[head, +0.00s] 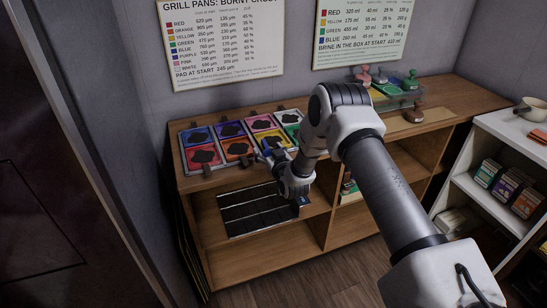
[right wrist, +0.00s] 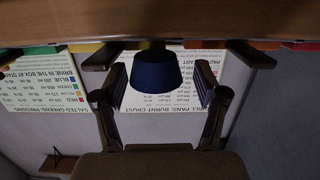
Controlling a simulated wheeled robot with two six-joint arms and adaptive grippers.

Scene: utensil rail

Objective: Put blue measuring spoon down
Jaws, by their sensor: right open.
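A dark blue cup-shaped thing (right wrist: 156,72), perhaps the blue measuring spoon's bowl, sits between the two fingers of my right gripper (right wrist: 159,86) in the right wrist view. Gaps show between it and both finger pads, so the gripper is open around it and not clamped on it. Any handle is hidden. In the head view my right gripper (head: 272,151) is low over the front of the wooden shelf unit, beside the coloured pans. A spoon cannot be made out clearly there. My left gripper is not in view.
Several coloured pan squares (head: 203,156) stand on the wooden unit (head: 440,118). A dark slatted panel (head: 245,210) is below them at the front. A clear box (head: 398,97) with stamp-like pieces is at the back right. A white shelf (head: 490,190) stands at right.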

